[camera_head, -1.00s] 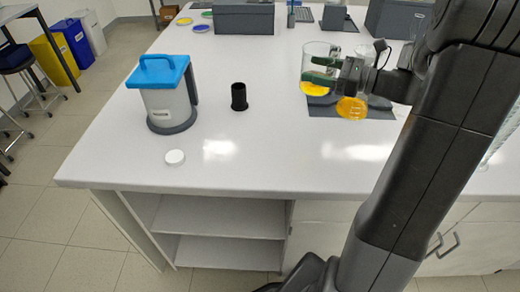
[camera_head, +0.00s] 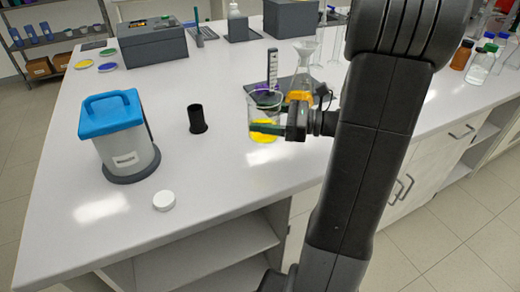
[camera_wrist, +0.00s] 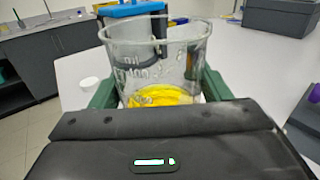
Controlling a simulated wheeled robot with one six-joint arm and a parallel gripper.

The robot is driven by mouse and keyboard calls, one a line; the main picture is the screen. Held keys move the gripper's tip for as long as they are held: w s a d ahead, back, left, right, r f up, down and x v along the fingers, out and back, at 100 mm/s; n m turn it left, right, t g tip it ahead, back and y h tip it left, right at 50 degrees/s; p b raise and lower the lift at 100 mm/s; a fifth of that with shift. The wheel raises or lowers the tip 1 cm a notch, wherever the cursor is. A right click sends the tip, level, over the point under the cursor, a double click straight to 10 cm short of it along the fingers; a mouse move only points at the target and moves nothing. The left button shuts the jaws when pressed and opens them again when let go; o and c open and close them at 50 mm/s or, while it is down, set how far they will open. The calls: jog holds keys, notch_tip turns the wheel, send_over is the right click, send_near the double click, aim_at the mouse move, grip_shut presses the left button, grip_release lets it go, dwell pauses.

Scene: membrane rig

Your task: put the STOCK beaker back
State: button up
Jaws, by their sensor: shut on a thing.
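A clear glass beaker (camera_head: 263,111) with yellow liquid at its bottom is between the green fingers of my gripper (camera_head: 266,128), over the bench near the dark mat. It also fills the middle of the wrist view (camera_wrist: 156,65), upright, with printed marks on its wall and a green finger on each side. My gripper is shut on it. I cannot read a STOCK label on it. A dark mat (camera_head: 318,93) lies behind it, with a glass flask holding orange liquid (camera_head: 301,88) on it. Whether the beaker touches the bench is hard to tell.
A blue-lidded container (camera_head: 118,135) stands at the left, with a black cup (camera_head: 197,119) and a white cap (camera_head: 164,201) near it. Grey boxes (camera_head: 150,46) line the back. Bottles (camera_head: 480,65) stand at the far right. The bench front centre is clear.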

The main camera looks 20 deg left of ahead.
notch_tip(320, 180, down, 7)
jog(key=shift+f+b, duration=0.15)
jog(key=shift+b, duration=0.35)
jog(key=o, duration=1.2)
jog(key=shift+f, duration=0.15)
jog(key=shift+w+d, duration=0.1)
jog(key=shift+d, duration=0.05)
jog(key=v, duration=1.1)
jog(key=shift+w+d+r, duration=0.15)
jog(key=shift+d+r, duration=0.05)
jog(key=shift+d, duration=0.15)
